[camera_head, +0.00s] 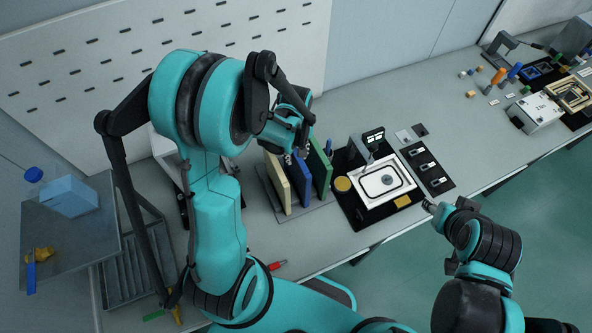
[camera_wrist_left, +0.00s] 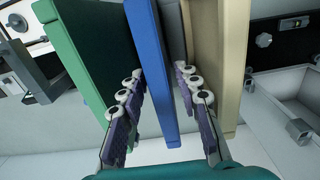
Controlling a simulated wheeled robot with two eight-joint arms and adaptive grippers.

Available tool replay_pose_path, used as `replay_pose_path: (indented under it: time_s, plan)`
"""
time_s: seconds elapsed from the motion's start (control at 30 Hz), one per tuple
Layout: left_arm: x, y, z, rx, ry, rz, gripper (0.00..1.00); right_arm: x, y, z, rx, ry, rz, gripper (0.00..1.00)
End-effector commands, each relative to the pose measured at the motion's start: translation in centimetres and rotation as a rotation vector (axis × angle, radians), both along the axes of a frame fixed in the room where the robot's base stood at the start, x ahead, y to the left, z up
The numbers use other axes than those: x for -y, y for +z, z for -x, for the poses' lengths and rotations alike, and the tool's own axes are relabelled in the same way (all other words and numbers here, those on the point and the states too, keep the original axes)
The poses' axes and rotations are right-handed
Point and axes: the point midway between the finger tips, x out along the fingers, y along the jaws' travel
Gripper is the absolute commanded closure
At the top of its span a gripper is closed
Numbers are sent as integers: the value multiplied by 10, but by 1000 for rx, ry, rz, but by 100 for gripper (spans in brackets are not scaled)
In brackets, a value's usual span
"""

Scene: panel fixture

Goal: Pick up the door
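Three upright panels stand side by side in a rack (camera_head: 307,213): a cream panel (camera_head: 277,184), a blue panel (camera_head: 300,181) and a green panel (camera_head: 321,172). Which one the task calls the door is not clear. My left gripper (camera_head: 297,155) is over the panels in the head view. In the left wrist view the blue panel (camera_wrist_left: 150,60) passes between the fingers of my left gripper (camera_wrist_left: 160,88), which are open with a gap to it on the right. The green panel (camera_wrist_left: 85,50) and cream panel (camera_wrist_left: 218,60) lie outside the fingers. My right gripper (camera_head: 434,207) is by the table's front edge; its fingers are unclear.
A black mat (camera_head: 352,212) with a white sink-like panel (camera_head: 383,181) lies right of the rack. A red-handled tool (camera_head: 277,265) lies near the front edge.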

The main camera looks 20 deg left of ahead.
Motion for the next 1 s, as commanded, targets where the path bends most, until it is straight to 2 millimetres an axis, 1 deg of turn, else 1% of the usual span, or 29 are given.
replay_pose_path:
  time_s: [0.03, 0.07, 0.1, 0.47, 0.57, 0.67, 0.77, 1.0]
  plan:
    - [0, 0, 0, 0, 0, 0, 88, 0, 0, 0, 0, 0, 0, 60]
    - [0, 0, 0, 0, 0, 0, 96, 0, 0, 0, 0, 0, 0, 60]
    - [0, 0, 0, 0, 0, 0, 100, 0, 0, 0, 0, 0, 0, 60]
    - [0, 1, 0, 0, 0, 0, 100, 0, 0, 0, 0, 0, 0, 60]
    - [0, 4, 0, 0, 0, 0, 100, 0, 1, 0, 0, 0, 0, 60]
    - [0, 13, 0, 0, 0, 0, 100, 0, 3, 0, 0, 0, 0, 60]
    - [0, 26, 0, 0, 0, 0, 100, 0, 5, 0, 0, 0, 0, 60]
    - [0, 66, 0, 0, 0, 0, 100, 0, 12, 0, 0, 0, 0, 60]
